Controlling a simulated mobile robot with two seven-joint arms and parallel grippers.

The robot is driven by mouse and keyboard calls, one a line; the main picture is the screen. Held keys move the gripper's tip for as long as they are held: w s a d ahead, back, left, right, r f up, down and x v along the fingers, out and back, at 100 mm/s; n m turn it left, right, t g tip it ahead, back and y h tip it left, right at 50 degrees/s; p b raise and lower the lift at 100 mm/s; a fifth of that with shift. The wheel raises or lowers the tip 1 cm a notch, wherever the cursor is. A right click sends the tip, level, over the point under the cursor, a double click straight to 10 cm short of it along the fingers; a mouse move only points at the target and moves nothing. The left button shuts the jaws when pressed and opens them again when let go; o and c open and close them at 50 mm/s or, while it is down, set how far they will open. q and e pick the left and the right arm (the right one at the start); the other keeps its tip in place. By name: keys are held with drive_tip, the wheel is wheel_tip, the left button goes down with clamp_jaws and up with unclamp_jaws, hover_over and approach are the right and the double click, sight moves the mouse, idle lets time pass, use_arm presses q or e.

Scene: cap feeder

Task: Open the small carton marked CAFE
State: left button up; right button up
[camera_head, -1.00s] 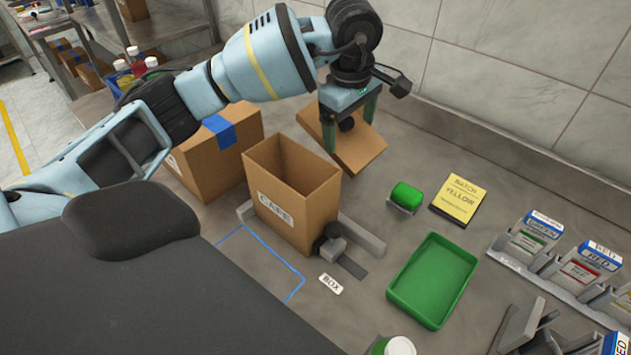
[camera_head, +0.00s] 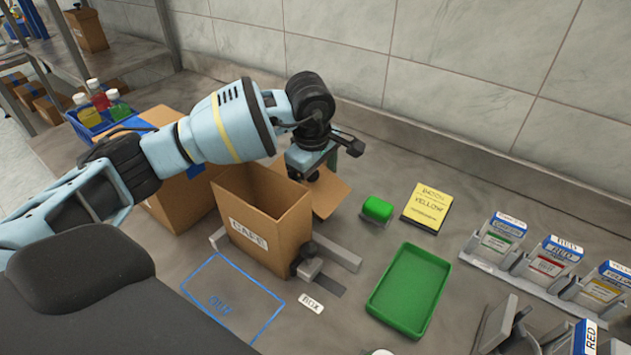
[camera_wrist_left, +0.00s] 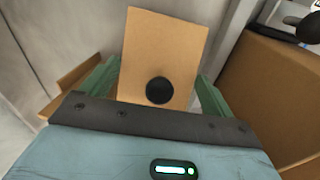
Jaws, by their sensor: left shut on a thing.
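The small carton marked CAFE (camera_head: 262,238) stands upright on the bench, its top uncovered and its inside showing. My left gripper (camera_head: 318,175) is behind and right of it, shut on a flat cardboard lid (camera_head: 328,196) with a black knob. In the left wrist view the lid (camera_wrist_left: 165,45) and its knob (camera_wrist_left: 159,90) show between the green fingers. The carton hides part of the lid in the head view. I cannot tell whether the lid touches the bench. My right gripper is not in view.
A larger carton (camera_head: 172,208) stands behind left. Grey stops (camera_head: 335,254) flank the CAFE carton. A green tray (camera_head: 409,292), green roll (camera_head: 377,209), yellow card (camera_head: 427,207) and a rack of small boxes (camera_head: 530,272) lie right. A blue outlined area (camera_head: 235,300) is empty.

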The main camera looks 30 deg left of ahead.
use_arm(q)
drive_tip(key=shift+f, duration=0.9)
drive_tip(key=shift+f, duration=0.2)
drive_tip(key=o, duration=1.5)
drive_tip(key=shift+r, duration=0.15)
